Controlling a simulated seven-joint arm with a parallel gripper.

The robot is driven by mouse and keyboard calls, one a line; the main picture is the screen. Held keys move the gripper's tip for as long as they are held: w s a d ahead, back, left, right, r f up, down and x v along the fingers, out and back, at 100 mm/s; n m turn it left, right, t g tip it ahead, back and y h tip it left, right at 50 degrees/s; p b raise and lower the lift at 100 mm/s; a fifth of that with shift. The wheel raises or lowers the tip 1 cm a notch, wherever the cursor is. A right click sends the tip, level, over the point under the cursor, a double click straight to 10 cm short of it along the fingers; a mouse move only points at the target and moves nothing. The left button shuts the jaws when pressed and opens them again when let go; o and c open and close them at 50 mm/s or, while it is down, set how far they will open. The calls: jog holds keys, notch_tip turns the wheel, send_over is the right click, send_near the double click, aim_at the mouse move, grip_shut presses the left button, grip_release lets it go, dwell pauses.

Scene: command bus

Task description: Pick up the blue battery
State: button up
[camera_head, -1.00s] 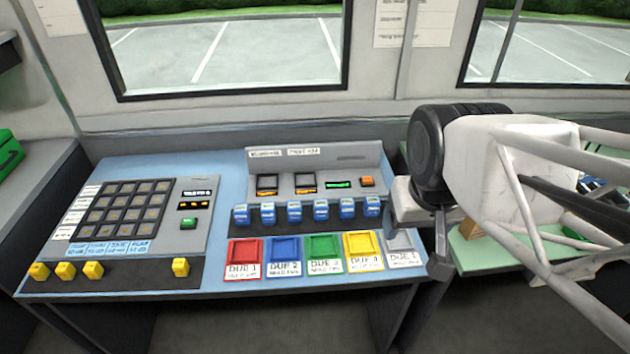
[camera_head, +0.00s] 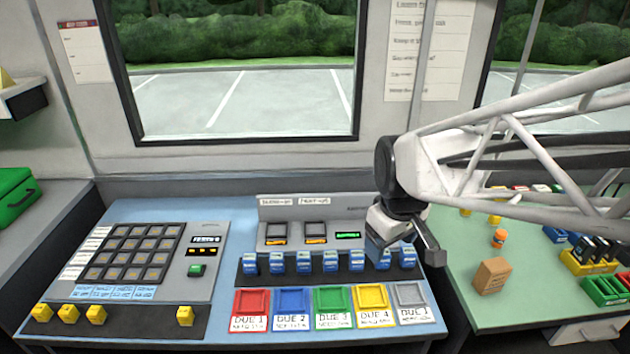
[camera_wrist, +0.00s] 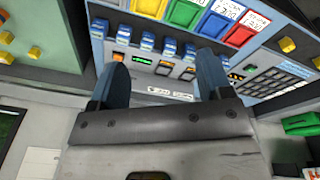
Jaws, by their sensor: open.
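Several blue batteries with pale labels stand in a row on a dark strip of the console; one near the left end (camera_head: 276,263) is in clear view in the head view. The row also shows beyond my fingers in the wrist view (camera_wrist: 169,47). My gripper (camera_head: 405,247) is at the right end of the row, seemingly above or just behind it, and partly covers the batteries there. In the wrist view my gripper (camera_wrist: 161,55) has its two fingers wide apart with nothing held between them. I cannot tell which battery is meant.
Coloured trays, such as the green tray (camera_head: 333,300), line the console front. A keypad (camera_head: 135,252) and yellow blocks (camera_head: 68,314) are at left. An upright panel (camera_head: 310,233) rises behind the batteries. A green table (camera_head: 530,300) at right holds a brown block (camera_head: 492,276) and bins.

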jog(key=w+a+f+n+g, duration=0.1)
jog(key=w+a+f+n, duration=0.15)
jog(key=w, duration=0.25)
jog(key=w+a+f+n, duration=0.1)
jog(key=w+f+n, duration=0.25)
jog(key=w, duration=0.25)
jog(key=n, duration=0.6)
send_over(330, 254)
jog(key=shift+g, duration=0.4)
jog(key=f, duration=1.1)
jog(key=shift+s+d+f, duration=0.2)
jog(key=shift+s+f, duration=0.15)
jog(key=shift+s, duration=0.05)
jog(key=shift+w+a+f, duration=0.1)
jog(key=shift+w+f, duration=0.1)
jog(key=shift+f, duration=0.1)
jog(key=shift+f, duration=1.3)
jog(key=shift+w+f, duration=0.1)
jog(key=shift+f, duration=2.5)
jog(key=c, duration=1.1)
